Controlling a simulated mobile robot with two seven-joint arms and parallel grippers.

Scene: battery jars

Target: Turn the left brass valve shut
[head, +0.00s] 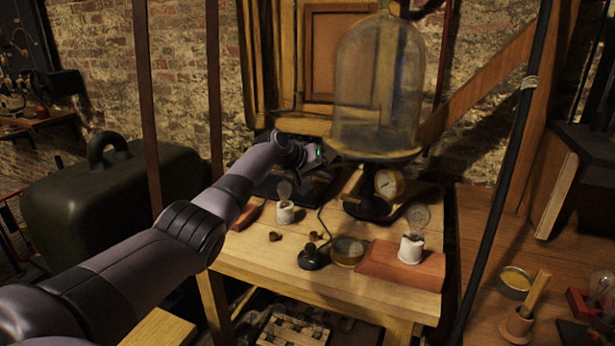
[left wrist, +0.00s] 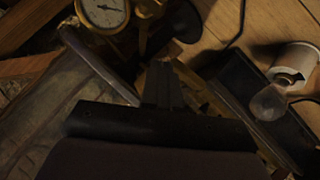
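My left gripper (head: 322,154) is behind the bench's middle, left of the glass bell jar (head: 375,90); its fingers are dark and hard to make out there. In the left wrist view the fingers of my left gripper (left wrist: 162,75) lie close together, with nothing visible between them. A brass fitting (left wrist: 144,28), which may be the valve, shows just beyond the fingertips beside the round gauge (left wrist: 103,10). I cannot tell whether they touch. The gauge also shows in the head view (head: 389,183), under the jar. The left brass valve is not clearly visible in the head view. My right gripper is out of view.
A small bulb in a white holder (head: 285,212) stands on the wooden bench (head: 275,265), near the left arm. Another bulb's white base (head: 411,249) stands on a reddish board (head: 375,262). A dark tank (head: 110,200) is at left. A dark pole crosses at right.

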